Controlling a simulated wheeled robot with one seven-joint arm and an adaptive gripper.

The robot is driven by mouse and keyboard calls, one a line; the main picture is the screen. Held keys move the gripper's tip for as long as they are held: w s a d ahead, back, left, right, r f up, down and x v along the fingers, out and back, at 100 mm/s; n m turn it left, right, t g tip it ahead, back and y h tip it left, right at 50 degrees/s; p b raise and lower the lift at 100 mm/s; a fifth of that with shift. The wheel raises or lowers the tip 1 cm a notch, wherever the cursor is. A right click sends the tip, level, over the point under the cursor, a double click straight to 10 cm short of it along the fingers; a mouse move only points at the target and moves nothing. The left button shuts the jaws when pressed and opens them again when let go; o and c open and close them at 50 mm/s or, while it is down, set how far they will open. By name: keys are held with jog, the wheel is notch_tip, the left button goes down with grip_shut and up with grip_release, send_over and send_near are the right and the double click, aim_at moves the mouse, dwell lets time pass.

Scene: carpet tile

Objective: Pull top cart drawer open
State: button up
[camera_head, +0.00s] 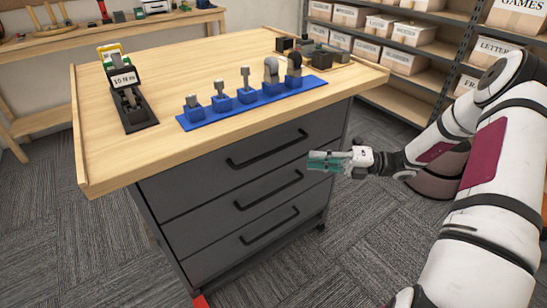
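The cart (150,215) is dark grey with a light wooden top. Its top drawer (205,180) looks flush with the front, and a black bar handle (267,150) runs across it. Two more drawers with similar handles (268,190) lie below. My gripper (325,160), with teal fingers, reaches in from the right. In the picture it is just right of the top handle, near the right part of the cart front. The fingers appear apart from the handle, though the depth gap is hard to judge. Whether they are spread or closed is too small to tell.
A blue tool holder (230,112) with several tools and a black stand with a price display (126,90) sit on the cart top. Shelves with boxes (400,60) stand behind at right. A wooden workbench (110,35) stands at back left.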

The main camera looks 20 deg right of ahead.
aim_at(275, 151)
jog(key=w+a+m, duration=0.1)
jog(key=w+a, duration=0.1)
jog(key=a, duration=0.1)
jog(key=w+a+t+b, duration=0.1)
jog(key=w+a, duration=0.1)
jog(key=a, duration=0.1)
jog(key=w+a+m+t+b, duration=0.1)
jog(key=w+a, duration=0.2)
jog(key=a, duration=0.1)
jog(key=shift+f+m, duration=0.2)
jog(key=shift+m, duration=0.1)
jog(key=shift+c, duration=0.2)
grip_shut()
